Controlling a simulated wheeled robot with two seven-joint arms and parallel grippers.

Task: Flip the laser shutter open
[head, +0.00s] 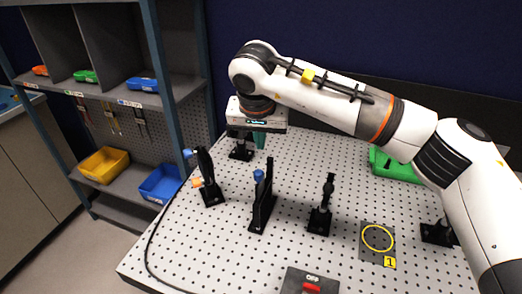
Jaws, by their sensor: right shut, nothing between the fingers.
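Several black optical mounts stand on the perforated white table; I cannot tell for sure which one is the laser shutter. One with a blue knob (262,203) stands in the middle, with a tall dark upright plate. Another mount (207,178) with blue and orange parts stands to its left. A slim black post mount (321,207) stands to the right. My right gripper (260,140), with teal fingers, is shut and empty above the back of the table. It points down, beside a black mount (241,152) that its body partly hides. My left gripper is not in view.
A dark box with a red switch (311,287) sits at the table's front edge. A yellow ring marker (378,238) and a green case (394,166) lie to the right. A shelf with coloured bins (104,165) stands left. My right arm spans the table's back right.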

